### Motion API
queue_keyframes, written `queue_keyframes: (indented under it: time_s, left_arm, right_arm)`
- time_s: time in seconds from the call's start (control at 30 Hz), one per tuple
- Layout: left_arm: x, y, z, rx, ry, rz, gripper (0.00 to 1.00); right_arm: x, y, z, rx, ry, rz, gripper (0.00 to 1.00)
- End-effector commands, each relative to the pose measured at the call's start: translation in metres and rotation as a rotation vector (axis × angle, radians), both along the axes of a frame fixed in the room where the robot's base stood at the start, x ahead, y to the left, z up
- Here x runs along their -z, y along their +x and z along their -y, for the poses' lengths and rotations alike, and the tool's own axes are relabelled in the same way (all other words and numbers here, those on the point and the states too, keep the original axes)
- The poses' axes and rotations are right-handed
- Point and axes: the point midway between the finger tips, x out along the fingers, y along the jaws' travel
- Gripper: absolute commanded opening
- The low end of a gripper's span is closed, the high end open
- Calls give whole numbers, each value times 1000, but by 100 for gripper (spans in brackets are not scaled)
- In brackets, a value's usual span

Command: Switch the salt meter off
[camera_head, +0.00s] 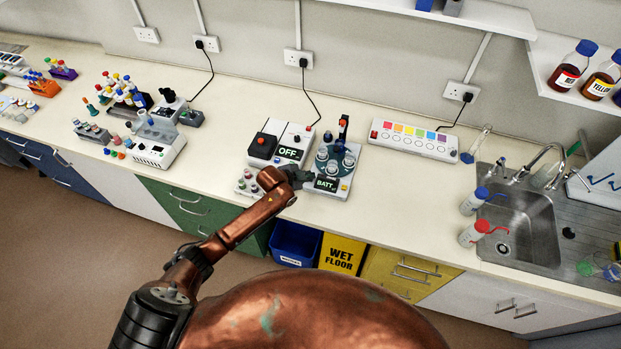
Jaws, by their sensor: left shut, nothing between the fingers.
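A white device with a round dark turntable (347,160) carries several clear cups, and its small display (326,184) reads BATT. Left of it stands a white and black device with a red knob (260,139), whose display (288,153) reads OFF. No label shows which one is the salt meter. My left gripper (302,177) is shut and empty, at the front between the two devices, close to the left side of the BATT display. Whether it touches anything cannot be told. My wrist and fingers hide part of the devices' front edges. My right gripper is not in view.
A long white box with coloured squares (414,140) stands to the right, then a sink (520,225) with wash bottles.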

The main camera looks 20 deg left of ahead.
Motion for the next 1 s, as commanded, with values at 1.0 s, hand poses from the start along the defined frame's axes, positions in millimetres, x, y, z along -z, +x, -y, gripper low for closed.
queue_keyframes:
  time_s: [1.0]
  left_arm:
    - [11, 0, 0, -1, 1, 0, 0]
  right_arm:
    - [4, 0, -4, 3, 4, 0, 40]
